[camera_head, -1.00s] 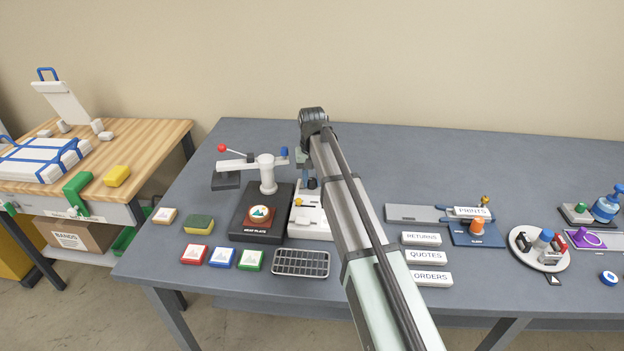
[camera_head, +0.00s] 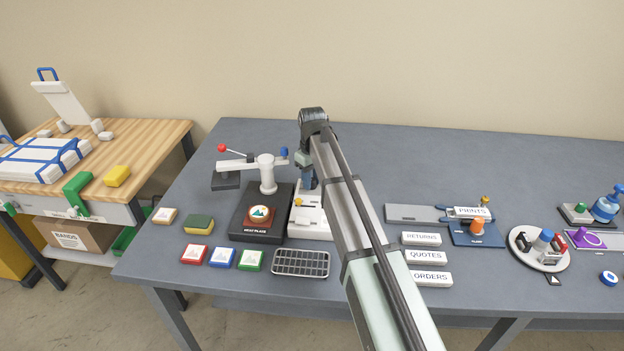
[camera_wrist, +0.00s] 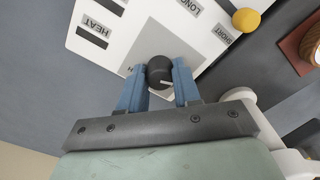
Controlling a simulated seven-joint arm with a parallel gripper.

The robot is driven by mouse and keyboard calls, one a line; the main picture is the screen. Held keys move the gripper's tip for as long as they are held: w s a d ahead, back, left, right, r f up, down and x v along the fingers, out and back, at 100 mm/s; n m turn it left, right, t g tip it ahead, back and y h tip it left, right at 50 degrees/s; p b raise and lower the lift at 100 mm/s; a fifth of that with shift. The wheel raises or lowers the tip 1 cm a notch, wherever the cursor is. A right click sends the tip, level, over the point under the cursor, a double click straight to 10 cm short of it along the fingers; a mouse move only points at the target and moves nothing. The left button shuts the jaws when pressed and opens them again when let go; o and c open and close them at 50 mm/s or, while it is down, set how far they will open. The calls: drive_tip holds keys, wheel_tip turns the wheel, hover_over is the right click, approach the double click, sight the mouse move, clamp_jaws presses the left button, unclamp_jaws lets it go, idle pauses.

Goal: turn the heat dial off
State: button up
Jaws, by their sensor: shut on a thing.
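The heat dial (camera_wrist: 160,72) is a round black knob with a white pointer mark, on a grey patch of the white control panel (camera_wrist: 120,35). In the wrist view my gripper (camera_wrist: 159,70) has its two blue fingers on either side of the dial, shut on it. The pointer mark lies toward the right finger in that view. A HEAT label (camera_wrist: 95,27) is at the panel's upper left; another label beside the left finger is mostly hidden. In the head view my gripper (camera_head: 306,180) is over the back of the white panel (camera_head: 309,226), and I cannot make out the dial.
A yellow knob (camera_wrist: 246,19) stands by the LONG and SHORT labels. The black heat plate (camera_head: 246,229) with a picture tile is just left of the panel, with a white post and lever (camera_head: 267,173) behind it. A wire rack (camera_head: 300,263) lies in front.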

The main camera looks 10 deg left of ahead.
idle(0.4)
drive_tip(key=o, duration=1.1)
drive_tip(key=shift+c, duration=0.2)
wheel_tip(320, 180, up, 14)
drive_tip(key=shift+f, duration=0.1)
